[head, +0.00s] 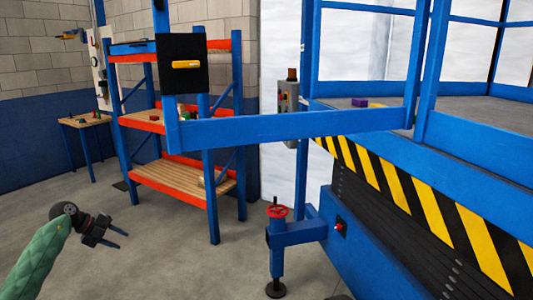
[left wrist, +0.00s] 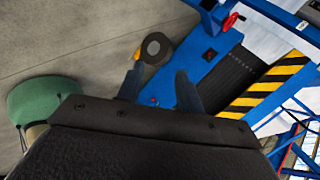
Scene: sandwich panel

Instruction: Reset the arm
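My left gripper (head: 122,240) is in the lower left of the head view, at the end of my green-sleeved arm. It hangs over bare floor, with its two dark fingers apart and nothing between them. In the left wrist view the fingers (left wrist: 159,88) also stand apart. A dark round part with a lighter centre (left wrist: 157,48) shows beyond them; I cannot tell what it is.
A blue lift platform with a yellow-black striped edge (head: 432,210) fills the right. Its jack with a red handwheel (head: 277,211) stands in front. An orange-blue shelf rack (head: 170,183) and a small table (head: 84,119) stand behind. The floor around my left gripper is clear.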

